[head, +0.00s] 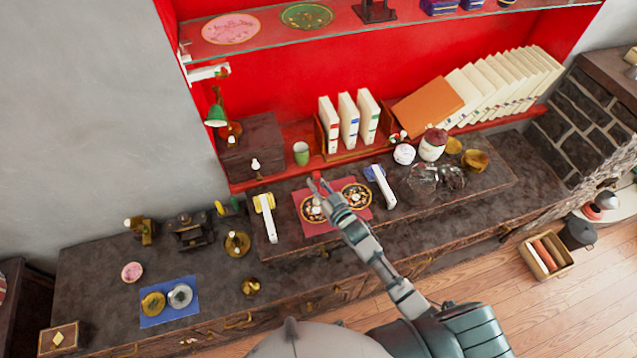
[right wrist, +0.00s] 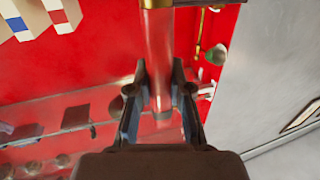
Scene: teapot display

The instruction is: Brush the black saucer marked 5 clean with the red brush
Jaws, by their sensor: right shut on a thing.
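My right gripper (head: 321,186) reaches over the red mat (head: 325,226). In the right wrist view its fingers (right wrist: 160,92) are shut on the red brush (right wrist: 158,48), a reddish cylinder with a copper-coloured band. In the head view only a small red bit (head: 316,175) shows at the fingertips. Two black saucers with gold patterns lie on the mat: a left one (head: 306,214), partly covered by my gripper, and a right one (head: 362,188). Their numbers are too small to read, so I cannot tell which is 5. Brush contact with a saucer is not visible. My left gripper is not in view.
A glass vessel (head: 422,182) is farther right. White books (head: 349,120) and a green cup (head: 301,153) stand behind. A blue mat (head: 186,312) with two round items lies front left.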

